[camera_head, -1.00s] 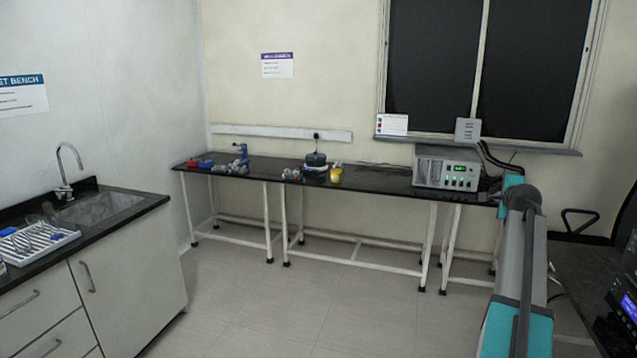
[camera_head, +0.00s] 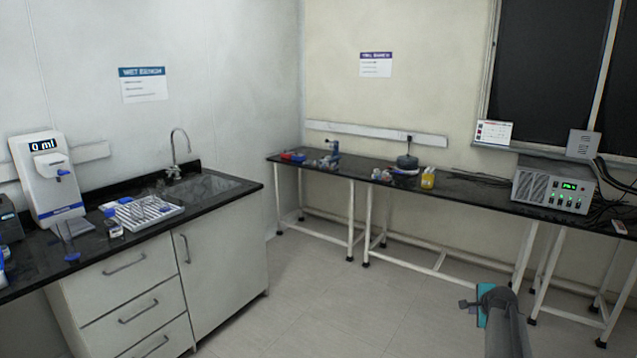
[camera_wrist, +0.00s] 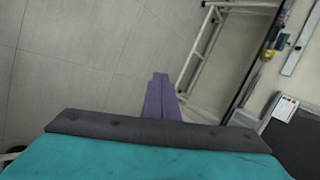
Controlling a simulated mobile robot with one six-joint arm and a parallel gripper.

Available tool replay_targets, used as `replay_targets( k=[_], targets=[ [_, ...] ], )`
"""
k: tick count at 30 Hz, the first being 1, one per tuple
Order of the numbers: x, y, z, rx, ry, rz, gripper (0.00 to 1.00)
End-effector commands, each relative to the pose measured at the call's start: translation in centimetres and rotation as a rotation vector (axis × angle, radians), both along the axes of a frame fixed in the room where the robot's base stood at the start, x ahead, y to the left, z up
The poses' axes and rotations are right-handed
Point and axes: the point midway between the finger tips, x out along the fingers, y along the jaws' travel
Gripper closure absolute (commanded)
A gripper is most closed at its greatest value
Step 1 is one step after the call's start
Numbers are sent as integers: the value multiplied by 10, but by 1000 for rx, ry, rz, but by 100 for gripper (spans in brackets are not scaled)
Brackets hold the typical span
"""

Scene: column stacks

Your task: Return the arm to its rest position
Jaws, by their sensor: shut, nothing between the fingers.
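My gripper (camera_wrist: 161,80) shows in the wrist view as two purple fingers pressed together beyond a dark bar and a teal housing. It is shut and empty, with bare floor behind and beside it. In the head view my arm (camera_head: 505,325) is at the lower right, over the open floor in front of the long bench. A teal part of it shows there, but the fingers cannot be made out clearly.
A long black-topped bench (camera_head: 470,189) with white legs runs along the back wall and bears a grey power unit (camera_head: 552,187). A sink counter (camera_head: 75,240) with a white rack (camera_head: 150,213) and a dispenser (camera_head: 50,180) stands at left. The tiled floor (camera_head: 330,310) between is clear.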

Motion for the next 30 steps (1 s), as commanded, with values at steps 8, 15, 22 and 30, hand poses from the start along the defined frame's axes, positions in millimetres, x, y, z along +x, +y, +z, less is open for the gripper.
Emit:
replay_targets(
  k=[8,15,22,30],
  targets=[
    [-24,104,-100,7,152,168,100],
    [-64,187,-177,0,288,331,100],
    [-122,258,-244,-14,427,503,100],
    [-209,327,-309,-37,590,727,100]
  ],
)
